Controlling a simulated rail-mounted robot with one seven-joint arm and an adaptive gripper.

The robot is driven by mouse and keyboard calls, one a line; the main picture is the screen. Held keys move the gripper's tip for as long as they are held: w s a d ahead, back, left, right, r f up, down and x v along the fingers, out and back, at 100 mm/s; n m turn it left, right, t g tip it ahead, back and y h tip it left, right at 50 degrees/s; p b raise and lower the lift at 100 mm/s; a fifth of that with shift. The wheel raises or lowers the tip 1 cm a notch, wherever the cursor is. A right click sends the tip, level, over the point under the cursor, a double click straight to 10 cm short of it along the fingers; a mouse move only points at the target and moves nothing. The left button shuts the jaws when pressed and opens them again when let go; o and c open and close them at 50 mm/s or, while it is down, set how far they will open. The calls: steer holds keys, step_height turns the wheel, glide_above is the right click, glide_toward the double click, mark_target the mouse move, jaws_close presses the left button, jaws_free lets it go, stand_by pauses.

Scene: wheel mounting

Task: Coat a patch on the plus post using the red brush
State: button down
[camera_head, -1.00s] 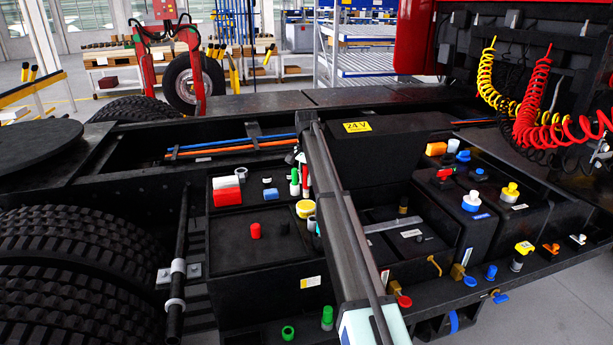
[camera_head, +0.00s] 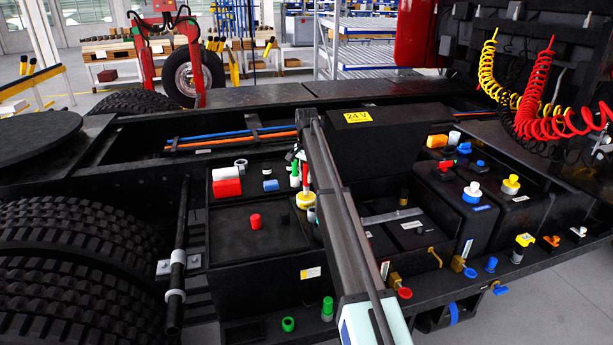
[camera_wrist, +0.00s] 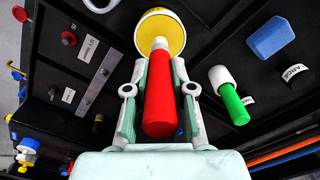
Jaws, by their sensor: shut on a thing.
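My gripper (camera_wrist: 160,105) is shut on the red brush (camera_wrist: 160,100), its fingers on either side of the handle. The brush's pale end (camera_wrist: 160,44) points at the yellow round pot (camera_wrist: 158,22) and overlaps it in the wrist view; I cannot tell if they touch. In the head view the red brush (camera_head: 306,180) is above the yellow pot (camera_head: 305,200), partly beside my arm. A green brush (camera_wrist: 234,104) with a white end stands close by. A red-capped post (camera_head: 255,221) stands on the black box left of the pot; no plus mark is readable.
A blue block (camera_wrist: 268,37) lies near the green brush. Red and white blocks (camera_head: 227,188) sit at the box's back left. Black boxes with blue and yellow caps (camera_head: 472,192) stand to the right. The box top around the red-capped post is mostly clear.

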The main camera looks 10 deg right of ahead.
steer(key=shift+f, duration=0.6)
stand_by(1.6)
steer(key=shift+r+p, duration=1.5)
steer(key=shift+r, duration=2.05)
